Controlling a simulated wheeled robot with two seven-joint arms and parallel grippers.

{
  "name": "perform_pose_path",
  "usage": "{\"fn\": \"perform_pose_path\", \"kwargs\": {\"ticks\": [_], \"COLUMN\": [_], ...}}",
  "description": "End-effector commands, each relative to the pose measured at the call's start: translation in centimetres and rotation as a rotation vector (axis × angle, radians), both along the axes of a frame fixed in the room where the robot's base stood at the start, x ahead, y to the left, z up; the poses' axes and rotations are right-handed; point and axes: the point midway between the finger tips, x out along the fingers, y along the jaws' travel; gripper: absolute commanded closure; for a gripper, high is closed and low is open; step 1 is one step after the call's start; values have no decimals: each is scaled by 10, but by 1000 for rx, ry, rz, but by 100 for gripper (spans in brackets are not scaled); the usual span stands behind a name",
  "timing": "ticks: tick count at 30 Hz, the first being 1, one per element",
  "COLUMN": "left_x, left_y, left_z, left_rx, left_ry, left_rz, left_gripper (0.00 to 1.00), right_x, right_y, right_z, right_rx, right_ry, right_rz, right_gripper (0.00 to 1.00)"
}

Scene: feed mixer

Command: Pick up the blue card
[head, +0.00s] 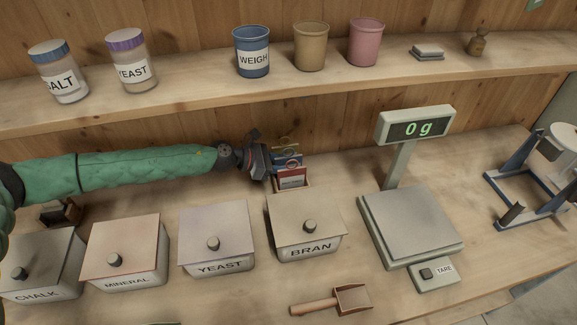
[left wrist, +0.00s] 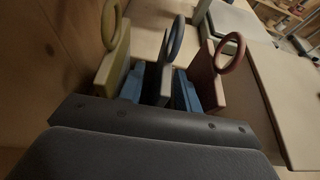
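The blue card (head: 287,160) stands in a small holder between a yellow card (head: 288,144) at the back and a red card (head: 292,178) in front. In the left wrist view the blue card (left wrist: 174,42), with its ring on top, is between the yellow card (left wrist: 114,62) and the red card (left wrist: 207,75). My left gripper (head: 268,161) is at the left side of the cards. In the left wrist view its blue fingertips (left wrist: 160,88) appear on either side of the blue card, seemingly apart from it. My right gripper is not in view.
Lidded bins, including the BRAN bin (head: 305,222) and YEAST bin (head: 216,240), stand in front of the holder. A scale (head: 410,225) is to the right. A scoop (head: 335,301) lies at the front. A shelf (head: 190,92) with jars and cups runs above my left arm.

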Motion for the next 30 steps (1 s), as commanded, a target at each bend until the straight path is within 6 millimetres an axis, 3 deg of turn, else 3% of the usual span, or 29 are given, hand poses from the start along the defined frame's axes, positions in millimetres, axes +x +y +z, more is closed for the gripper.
{"fn": "perform_pose_path", "kwargs": {"ticks": [11, 16, 17, 30], "left_x": [1, 1, 1, 8], "left_y": [-6, -6, -6, -4], "left_z": [-3, -3, -3, 6], "left_rx": [0, 0, 0, -1], "left_ry": [-1, -1, -1, -2], "left_rz": [0, 0, 0, 1], "left_gripper": [66, 98, 100, 100], "right_x": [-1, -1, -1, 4], "right_y": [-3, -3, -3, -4], "right_z": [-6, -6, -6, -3], "right_rx": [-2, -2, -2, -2], "right_ry": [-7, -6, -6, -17], "right_rz": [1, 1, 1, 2], "right_gripper": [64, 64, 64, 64]}}
